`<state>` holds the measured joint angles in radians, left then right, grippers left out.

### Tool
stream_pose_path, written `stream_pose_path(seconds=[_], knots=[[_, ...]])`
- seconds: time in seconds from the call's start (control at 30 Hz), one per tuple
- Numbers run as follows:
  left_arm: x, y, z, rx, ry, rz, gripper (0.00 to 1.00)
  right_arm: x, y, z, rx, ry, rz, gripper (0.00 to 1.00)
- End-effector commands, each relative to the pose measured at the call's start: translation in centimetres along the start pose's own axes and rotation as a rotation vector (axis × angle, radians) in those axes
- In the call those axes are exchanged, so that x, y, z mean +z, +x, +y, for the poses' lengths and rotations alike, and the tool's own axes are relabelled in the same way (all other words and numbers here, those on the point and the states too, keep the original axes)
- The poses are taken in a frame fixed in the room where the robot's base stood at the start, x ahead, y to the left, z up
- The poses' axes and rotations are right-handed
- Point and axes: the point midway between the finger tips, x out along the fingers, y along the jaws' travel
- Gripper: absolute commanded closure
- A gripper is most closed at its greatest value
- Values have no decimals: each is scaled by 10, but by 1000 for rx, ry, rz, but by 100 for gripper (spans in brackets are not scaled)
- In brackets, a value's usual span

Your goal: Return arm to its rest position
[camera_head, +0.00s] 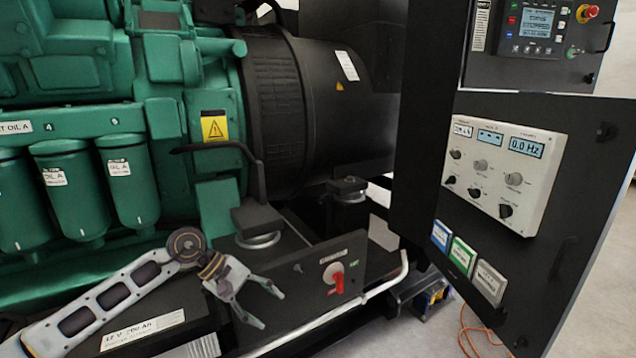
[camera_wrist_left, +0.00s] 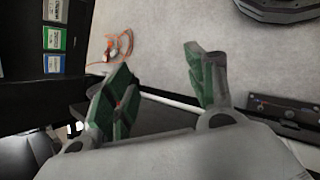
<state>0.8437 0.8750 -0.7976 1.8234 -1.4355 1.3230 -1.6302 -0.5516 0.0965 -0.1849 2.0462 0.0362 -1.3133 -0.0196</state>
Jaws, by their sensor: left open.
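My left arm (camera_head: 110,300) comes in from the lower left in the head view. It reaches over the black battery box, in front of the green engine. My left gripper (camera_head: 268,308) is open and empty, with its fingers pointing down and to the right. It is just left of the red switch handle (camera_head: 336,278) on its dark panel and apart from it. In the left wrist view the two green-padded fingers (camera_wrist_left: 160,92) are spread, with floor showing between them. My right gripper is in neither view.
The green engine (camera_head: 75,65) with several oil filters (camera_head: 130,180) stands behind the arm. A pale rail (camera_head: 375,290) runs along the front. An open black cabinet door (camera_head: 560,225) with a meter panel (camera_head: 503,160) is at right. An orange cable (camera_head: 470,330) lies on the floor.

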Motion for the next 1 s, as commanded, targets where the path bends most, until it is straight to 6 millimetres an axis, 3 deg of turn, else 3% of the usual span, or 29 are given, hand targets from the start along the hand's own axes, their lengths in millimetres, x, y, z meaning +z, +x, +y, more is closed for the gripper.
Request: stream_pose_path(seconds=[0.2,0.5,0.73,1.0], knots=[[41,31,32,188,-187,-204,44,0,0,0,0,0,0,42],[79,44,74,418,-514,-492,44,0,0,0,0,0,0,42],[86,38,100,569,-809,-715,44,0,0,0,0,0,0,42],[66,27,115,724,-1193,-973,44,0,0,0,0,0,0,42]])
